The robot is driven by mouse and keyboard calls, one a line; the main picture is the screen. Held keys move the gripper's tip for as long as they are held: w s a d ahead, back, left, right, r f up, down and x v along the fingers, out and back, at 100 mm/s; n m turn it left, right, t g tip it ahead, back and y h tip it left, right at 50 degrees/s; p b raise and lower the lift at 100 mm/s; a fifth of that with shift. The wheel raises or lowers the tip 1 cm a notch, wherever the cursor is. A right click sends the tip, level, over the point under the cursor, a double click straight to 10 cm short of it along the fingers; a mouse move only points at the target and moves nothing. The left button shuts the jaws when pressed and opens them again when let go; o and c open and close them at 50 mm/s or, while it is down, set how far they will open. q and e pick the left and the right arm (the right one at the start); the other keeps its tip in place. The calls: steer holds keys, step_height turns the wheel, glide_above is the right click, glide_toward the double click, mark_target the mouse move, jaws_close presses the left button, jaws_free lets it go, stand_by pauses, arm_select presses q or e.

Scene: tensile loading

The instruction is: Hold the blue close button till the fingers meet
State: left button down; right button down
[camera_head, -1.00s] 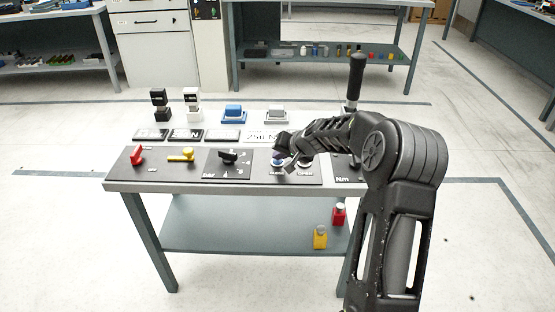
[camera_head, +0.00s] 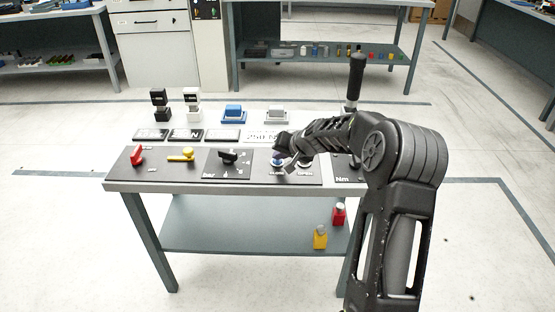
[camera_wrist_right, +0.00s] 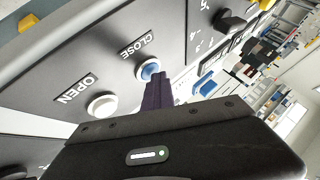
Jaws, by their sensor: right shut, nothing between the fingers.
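The blue close button (camera_wrist_right: 149,70), in a white ring and marked CLOSE, is on the dark sloping panel (camera_wrist_right: 70,50). In the head view it shows partly (camera_head: 277,161) under my right gripper (camera_head: 279,153). My right gripper (camera_wrist_right: 160,88) is shut with nothing between its fingers. In the wrist view its fingertips are right beside the button and overlap its edge. I cannot tell whether they touch it. A white button (camera_wrist_right: 102,105) marked OPEN is next to it. My left gripper is not in view.
The panel also bears a red lever (camera_head: 137,155), a yellow lever (camera_head: 182,154) and a black knob (camera_head: 228,156). Black blocks (camera_head: 158,96), white blocks (camera_head: 192,94) and a blue box (camera_head: 233,112) stand behind. A black upright handle (camera_head: 355,78) rises at the right.

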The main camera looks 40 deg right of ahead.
mark_target(279, 163)
steer(key=shift+r+p, duration=0.6)
steer(key=shift+r, duration=0.3)
steer(key=shift+r, duration=0.1)
step_height(279, 163, up, 5)
steer(key=p, duration=0.3)
steer(key=shift+p, duration=0.3)
stand_by(0.4)
